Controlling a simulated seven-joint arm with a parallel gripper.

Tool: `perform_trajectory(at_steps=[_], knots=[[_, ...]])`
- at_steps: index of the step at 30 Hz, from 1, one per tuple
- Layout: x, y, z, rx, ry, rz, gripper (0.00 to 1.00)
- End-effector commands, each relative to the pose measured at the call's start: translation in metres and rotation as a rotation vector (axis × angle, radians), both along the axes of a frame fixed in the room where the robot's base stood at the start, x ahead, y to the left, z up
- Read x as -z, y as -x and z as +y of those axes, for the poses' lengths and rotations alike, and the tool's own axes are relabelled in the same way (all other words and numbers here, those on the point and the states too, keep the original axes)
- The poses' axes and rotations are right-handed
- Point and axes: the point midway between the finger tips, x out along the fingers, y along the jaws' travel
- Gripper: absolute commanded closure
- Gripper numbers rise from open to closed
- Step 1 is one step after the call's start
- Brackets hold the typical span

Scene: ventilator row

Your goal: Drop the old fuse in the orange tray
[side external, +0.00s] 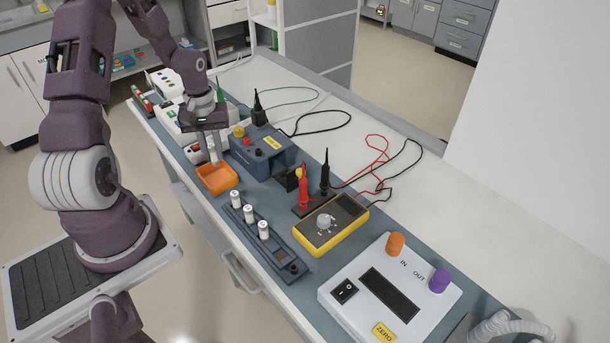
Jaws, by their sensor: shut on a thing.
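The orange tray (222,187) sits on the blue-grey mat near the bench's front edge, left of the middle. My gripper (213,157) points down over the tray's back part. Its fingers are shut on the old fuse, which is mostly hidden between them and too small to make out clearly. I cannot tell the exact height of the fingertips above the tray floor. Several slots make up a dark fuse rack (284,256) in front of the tray. Three white fuses stand upright in it: one nearest the tray (235,198), one in the middle (249,214) and one farther along (263,231).
A blue box with knobs (262,158) stands close behind the tray. Red and black probes (304,187) stand upright near a yellow meter (331,222). A white zero box (388,290) is at the front right. Loose cables lie on the bench behind.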

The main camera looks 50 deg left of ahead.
Motion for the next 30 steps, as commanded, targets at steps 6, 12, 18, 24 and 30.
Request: perform_trajectory(at_steps=[6, 12, 18, 24, 30], knots=[[0.026, 0.0, -0.001, 0.001, 0.001, 0.002, 1.0], [0.053, 0.0, 0.0, 0.0, 0.0, 0.001, 1.0], [0.064, 0.0, 0.0, 0.0, -0.001, -0.001, 1.0], [0.064, 0.0, 0.0, 0.0, -0.001, -0.001, 1.0], [0.064, 0.0, 0.0, 0.0, -0.001, -0.001, 0.56]])
